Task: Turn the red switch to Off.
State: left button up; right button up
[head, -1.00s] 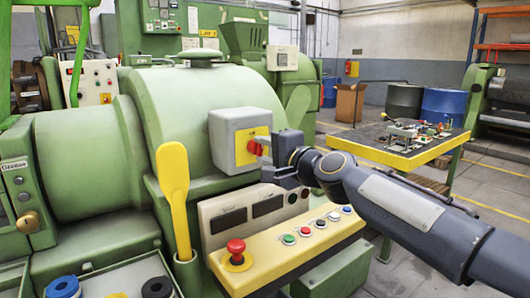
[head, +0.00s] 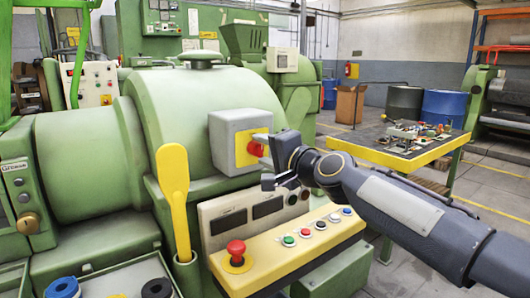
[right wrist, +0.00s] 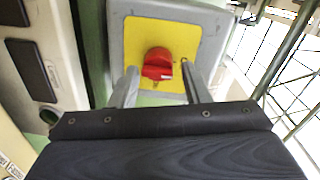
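The red switch (head: 256,147) is a rotary knob on a yellow plate, fixed to the front of a grey box (head: 228,128) on the green machine. In the right wrist view the knob (right wrist: 157,64) shows a small white mark on its right side. My right gripper (head: 267,160) is open and right at the switch. In the right wrist view its two fingers (right wrist: 160,86) lie to either side of the knob, with visible gaps between them and it. I cannot read any Off label. My left gripper is not in view.
Below the switch is a control panel (head: 290,244) with a red mushroom button (head: 236,250) and several small buttons. A yellow paddle-shaped handle (head: 174,200) stands to the left. A yellow-edged table (head: 390,159) with small parts stands behind my right arm.

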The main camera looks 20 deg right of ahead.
jog(key=shift+o, duration=0.6)
jog(key=shift+f, duration=0.1)
jog(key=shift+s+d, duration=0.1)
jog(key=shift+s, duration=0.2)
jog(key=b+v, duration=0.1)
jog(key=v, duration=0.6)
jog(key=shift+s, duration=0.1)
